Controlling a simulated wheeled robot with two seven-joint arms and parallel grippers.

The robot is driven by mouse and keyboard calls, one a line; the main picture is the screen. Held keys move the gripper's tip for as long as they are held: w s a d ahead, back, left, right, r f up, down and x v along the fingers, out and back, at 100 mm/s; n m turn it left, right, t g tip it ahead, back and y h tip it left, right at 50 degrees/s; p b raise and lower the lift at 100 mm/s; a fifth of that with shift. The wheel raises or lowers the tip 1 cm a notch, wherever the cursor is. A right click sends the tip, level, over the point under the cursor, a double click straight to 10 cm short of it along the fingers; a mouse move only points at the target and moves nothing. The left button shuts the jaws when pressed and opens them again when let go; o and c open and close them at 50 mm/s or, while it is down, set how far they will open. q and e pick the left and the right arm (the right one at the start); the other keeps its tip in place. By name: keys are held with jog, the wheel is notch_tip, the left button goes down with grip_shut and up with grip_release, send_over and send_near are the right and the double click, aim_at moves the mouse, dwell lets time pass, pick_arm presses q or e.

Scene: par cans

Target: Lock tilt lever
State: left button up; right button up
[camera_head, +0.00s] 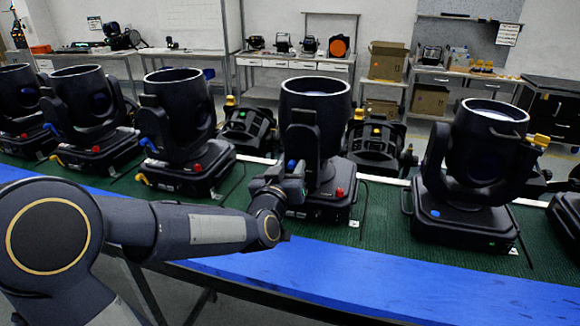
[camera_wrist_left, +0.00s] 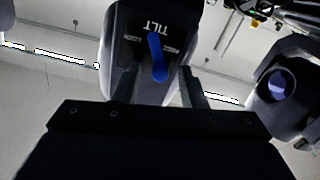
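The middle black stage light (camera_head: 315,110) stands upright on the green mat, with a red knob (camera_head: 339,192) on its base. My left gripper (camera_head: 277,180) is at the left side of its yoke, close to a small blue part (camera_head: 291,165). In the left wrist view, the blue tilt lever (camera_wrist_left: 157,57) sits on a dark panel marked TILT, upside down in the picture, with small labels on both sides. My left gripper (camera_wrist_left: 160,88) has its two fingers apart, one on each side below the lever, with a gap between. Contact cannot be told. My right gripper is out of view.
Similar lights stand in a row to the left (camera_head: 180,110) and right (camera_head: 480,150), close by. Smaller black fixtures (camera_head: 248,128) sit behind. A clear blue strip (camera_head: 400,275) runs along the table's front. Shelves and boxes (camera_head: 387,60) are at the back.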

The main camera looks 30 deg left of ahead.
aim_at(308, 163)
pick_arm(q)
jog(key=shift+w, duration=0.1)
grip_shut()
dwell(0.4)
jog(key=shift+w+d+m+p, duration=0.15)
jog(key=shift+d+m+p, duration=0.35)
jog(key=shift+m, duration=1.55)
jog(key=shift+w+d+m+p, duration=0.1)
jog(key=shift+d+m+p, duration=0.4)
jog(key=shift+m, duration=1.5)
jog(key=shift+w+d+m+p, duration=0.25)
jog(key=shift+d+m, duration=0.4)
jog(key=shift+m, duration=1.4)
jog(key=shift+s+f, duration=0.1)
grip_release()
